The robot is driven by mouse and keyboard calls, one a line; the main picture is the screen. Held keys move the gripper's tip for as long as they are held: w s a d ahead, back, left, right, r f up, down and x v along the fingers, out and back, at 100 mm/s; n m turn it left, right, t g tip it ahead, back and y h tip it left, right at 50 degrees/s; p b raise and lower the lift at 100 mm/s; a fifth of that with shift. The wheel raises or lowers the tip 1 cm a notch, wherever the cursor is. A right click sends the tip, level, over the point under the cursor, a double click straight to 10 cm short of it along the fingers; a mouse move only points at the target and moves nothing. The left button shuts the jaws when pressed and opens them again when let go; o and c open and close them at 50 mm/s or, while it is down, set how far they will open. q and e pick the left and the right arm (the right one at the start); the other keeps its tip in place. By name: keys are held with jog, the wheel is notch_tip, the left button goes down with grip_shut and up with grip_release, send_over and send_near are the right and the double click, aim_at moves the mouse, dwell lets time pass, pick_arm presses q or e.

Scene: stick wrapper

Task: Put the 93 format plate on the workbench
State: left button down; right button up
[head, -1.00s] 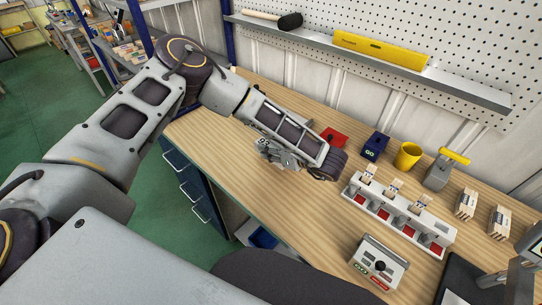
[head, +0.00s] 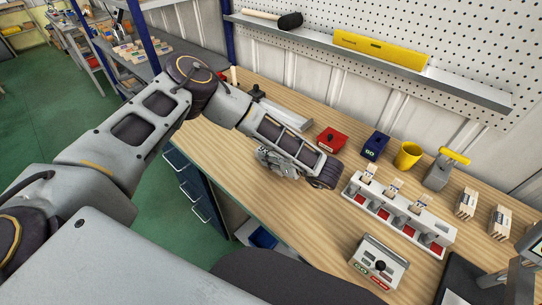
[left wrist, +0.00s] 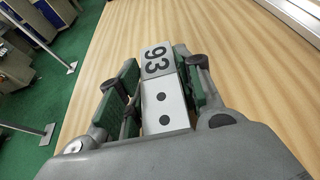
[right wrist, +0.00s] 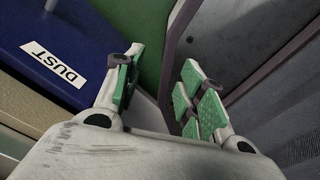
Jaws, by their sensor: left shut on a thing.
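The 93 format plate (left wrist: 162,100) is a light plate with a grey end marked 93 and two black dots on its white part. My left gripper (left wrist: 155,88) is shut on it, with green pads on both sides. The wooden workbench (head: 290,215) lies below; its bare top also fills much of the left wrist view (left wrist: 245,75). In the head view my left gripper (head: 275,163) is over the left-middle of the bench, and the plate is not discernible there. Whether the plate touches the wood is unclear. My right gripper (right wrist: 163,68) is open and empty, away from the plate.
A rack with red slots (head: 400,217), a control box (head: 379,263), a red box (head: 331,140), a blue GO box (head: 375,146) and a yellow cup (head: 408,155) stand on the bench. Bare wood lies in front of my left gripper. A blue DUST bin (right wrist: 70,50) is near my right gripper.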

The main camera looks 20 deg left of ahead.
pick_arm(q)
jog(key=c, duration=1)
grip_release()
jog(key=shift+o, duration=0.2)
jog(key=shift+r, duration=0.1)
jog(key=shift+d, duration=0.15)
jog(key=shift+b+v, duration=0.45)
jog(key=shift+v, duration=5.45)
